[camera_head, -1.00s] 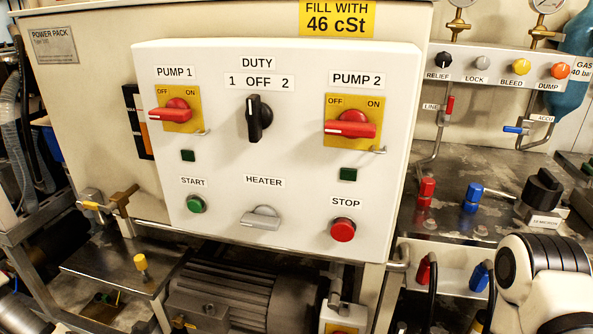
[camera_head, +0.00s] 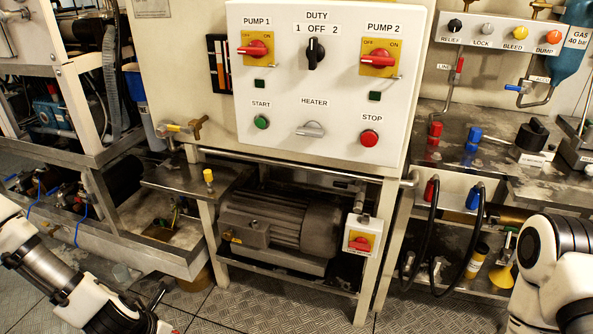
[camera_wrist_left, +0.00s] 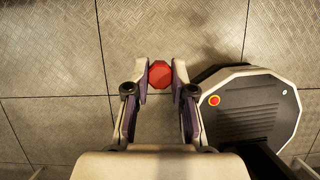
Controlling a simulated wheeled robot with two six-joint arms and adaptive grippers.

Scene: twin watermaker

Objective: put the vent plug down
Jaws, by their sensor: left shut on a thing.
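The vent plug (camera_wrist_left: 160,74) is a red, many-sided piece in the left wrist view. My left gripper (camera_wrist_left: 160,82) is shut on it, with one fingertip against each side. The plug is held over bare floor. In the head view my left arm comes in at the lower left, and its gripper is at the bottom edge, mostly cut off. A bit of red shows beside it there. My right arm is at the lower right of the head view; its gripper is out of the picture.
A steel shelf (camera_head: 190,182) with a yellow-topped fitting (camera_head: 208,176) stands left of the motor (camera_head: 280,225). The white control panel (camera_head: 320,80) is above. A grey bench (camera_head: 500,165) is at the right. The plated floor (camera_head: 280,300) in front is clear.

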